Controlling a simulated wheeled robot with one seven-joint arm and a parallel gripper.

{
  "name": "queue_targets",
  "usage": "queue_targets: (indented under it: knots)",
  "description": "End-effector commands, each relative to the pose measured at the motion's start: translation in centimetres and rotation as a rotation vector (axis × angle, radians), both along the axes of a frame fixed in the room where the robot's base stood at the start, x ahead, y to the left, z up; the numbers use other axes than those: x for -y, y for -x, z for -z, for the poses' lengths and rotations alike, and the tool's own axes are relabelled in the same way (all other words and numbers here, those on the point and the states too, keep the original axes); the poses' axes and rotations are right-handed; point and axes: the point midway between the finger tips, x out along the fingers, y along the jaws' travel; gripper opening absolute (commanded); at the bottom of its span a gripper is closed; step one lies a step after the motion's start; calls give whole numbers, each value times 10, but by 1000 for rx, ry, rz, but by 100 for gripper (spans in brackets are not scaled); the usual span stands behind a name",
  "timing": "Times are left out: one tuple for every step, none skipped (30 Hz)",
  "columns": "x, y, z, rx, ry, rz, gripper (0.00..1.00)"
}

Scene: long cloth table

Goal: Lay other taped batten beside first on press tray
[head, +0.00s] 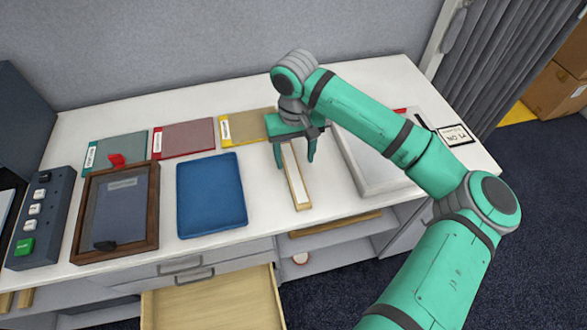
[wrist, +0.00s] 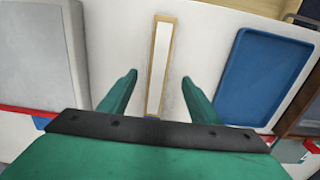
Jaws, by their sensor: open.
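One batten (head: 295,178), pale wood with a white strip along its top, lies on the white table between a blue tray and a grey-white slab. It also shows in the wrist view (wrist: 158,65), running lengthwise between the fingers. My gripper (head: 294,156) is open over the batten's far part, one finger to each side, with gaps on both sides in the wrist view (wrist: 158,88). The batten's far end is hidden by the gripper. The blue tray (head: 211,195) looks empty; it also shows in the wrist view (wrist: 262,75). I cannot tell which piece is the press tray.
The grey-white slab (head: 372,165) lies right of the batten, partly behind my arm. A wooden frame (head: 153,210) with a dark panel and a control box (head: 38,218) stand left. Green, red and yellow folders (head: 185,138) line the back. A drawer (head: 215,302) is open below.

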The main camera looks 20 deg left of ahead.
Motion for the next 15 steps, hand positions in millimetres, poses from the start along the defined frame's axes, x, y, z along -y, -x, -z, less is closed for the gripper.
queue_targets:
  knots:
    - [0, 1, 9, -3, -2, 0, 57]
    - [0, 1, 14, -3, -1, 0, 57]
    - [0, 0, 19, -2, -1, 1, 57]
    - [0, 0, 23, -2, -2, 1, 57]
    - [0, 0, 27, -2, -2, 1, 57]
    - [0, 0, 31, -1, -2, 0, 57]
    - [0, 0, 34, -1, -3, 0, 57]
    - [-1, 0, 36, -1, -3, 0, 57]
    - [-1, 0, 38, -1, -4, 0, 57]
    - [-1, 0, 39, -1, -4, -1, 57]
    - [-1, 0, 40, 0, -4, -1, 57]
    - [0, 0, 43, -1, -3, -1, 57]
    - [0, 0, 46, 0, -2, -1, 57]
    - [0, -1, 49, 0, -2, -1, 57]
    - [1, -1, 54, 0, -2, -1, 57]
